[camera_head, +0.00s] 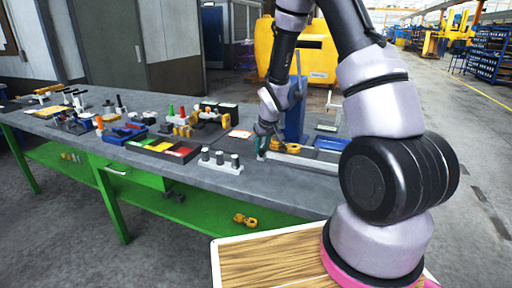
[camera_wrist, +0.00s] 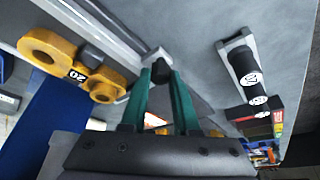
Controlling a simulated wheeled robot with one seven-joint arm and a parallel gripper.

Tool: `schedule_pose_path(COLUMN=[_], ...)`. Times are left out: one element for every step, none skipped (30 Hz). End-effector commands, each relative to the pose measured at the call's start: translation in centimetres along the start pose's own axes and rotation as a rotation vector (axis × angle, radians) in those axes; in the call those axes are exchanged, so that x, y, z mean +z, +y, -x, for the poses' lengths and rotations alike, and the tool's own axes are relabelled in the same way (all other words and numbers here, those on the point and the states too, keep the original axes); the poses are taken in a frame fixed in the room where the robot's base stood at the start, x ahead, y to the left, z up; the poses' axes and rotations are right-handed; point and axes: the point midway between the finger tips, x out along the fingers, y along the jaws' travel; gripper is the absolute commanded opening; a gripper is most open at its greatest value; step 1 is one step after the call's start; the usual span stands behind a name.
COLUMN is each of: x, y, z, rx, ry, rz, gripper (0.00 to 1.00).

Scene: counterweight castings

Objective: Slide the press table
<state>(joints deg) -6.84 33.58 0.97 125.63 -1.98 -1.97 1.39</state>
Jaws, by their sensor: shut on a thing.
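The blue press column (camera_head: 295,118) stands at the right end of the grey workbench. A long pale grey rail or slide (camera_head: 308,162), which looks like part of the press table, lies at its foot and also crosses the upper left of the wrist view (camera_wrist: 105,38). My gripper (camera_head: 262,146) is at the slide's left end. In the wrist view its green fingers (camera_wrist: 161,82) are shut on a small dark knob with a pale collar (camera_wrist: 158,58) at the slide's end. A yellow casting marked 20 (camera_wrist: 50,50) sits beside the slide; its support is unclear.
Coloured bins (camera_head: 160,146) and several small parts fill the left bench.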

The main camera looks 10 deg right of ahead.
Motion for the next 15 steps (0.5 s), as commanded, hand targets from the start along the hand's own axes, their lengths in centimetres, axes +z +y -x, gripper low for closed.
schedule_pose_path(x=[0.7, 1.0, 1.3, 1.4, 1.5, 1.6, 1.6, 1.7, 1.7, 1.7, 1.7, 1.7, 1.7, 1.8, 1.8], y=[0.9, 1.2, 1.4, 1.6, 1.7, 1.8, 1.8, 1.8, 1.8, 1.8, 1.8, 1.9, 1.9, 1.9, 1.9], z=[0.3, 0.4, 0.5, 0.6, 0.6, 0.7, 0.7, 0.7, 0.7, 0.7, 0.7, 0.7, 0.7, 0.7, 0.7], rx=[0.003, 0.003, 0.002, 0.002, 0.002, 0.002, 0.002, 0.002, 0.003, 0.003, 0.003, 0.003, 0.004, 0.004, 0.004], ry=[-0.003, -0.003, -0.003, -0.002, -0.002, -0.001, -0.001, -0.002, -0.002, -0.003, -0.003, -0.004, -0.004, -0.004, -0.005], rz=[-0.007, -0.007, -0.006, -0.006, -0.005, -0.005, -0.005, -0.004, -0.005, -0.005, -0.005, -0.006, -0.006, -0.006, -0.006], gripper=[0.0, 0.0, 0.0, 0.0, 0.0, 0.0, 0.0, 0.0, 0.0, 0.0, 0.0, 0.0, 0.0, 0.33, 0.48])
